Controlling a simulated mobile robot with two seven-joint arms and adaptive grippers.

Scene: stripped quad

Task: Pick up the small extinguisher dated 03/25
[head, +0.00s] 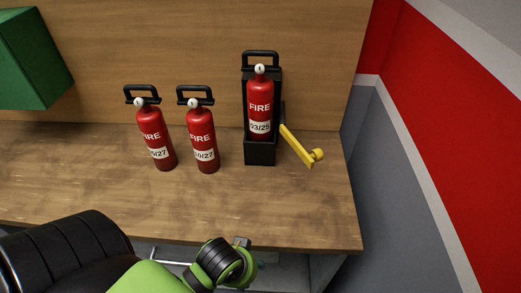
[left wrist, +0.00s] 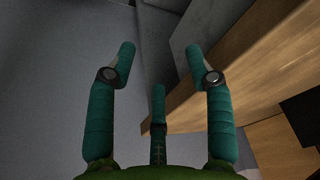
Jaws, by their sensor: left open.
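The extinguisher labelled 03/25 (head: 259,108) is red with a black handle on top. It stands upright in a black holder (head: 260,153) against the wooden back panel. A yellow lever (head: 298,148) with a round knob sticks out from the holder's right side, slanting down. My left arm reaches in low in the head view, below the bench's front edge. My left gripper (left wrist: 160,52) is open and empty in the left wrist view, over grey floor and beside a wooden edge. No extinguisher shows between its fingers. My right gripper is not in view.
Two similar red extinguishers, one (head: 156,139) at left and one (head: 202,141) in the middle, stand on the wooden bench (head: 80,185) with labels ending in 27. A green box (head: 32,60) is at upper left. The bench front is clear. A red and grey wall (head: 440,130) is at right.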

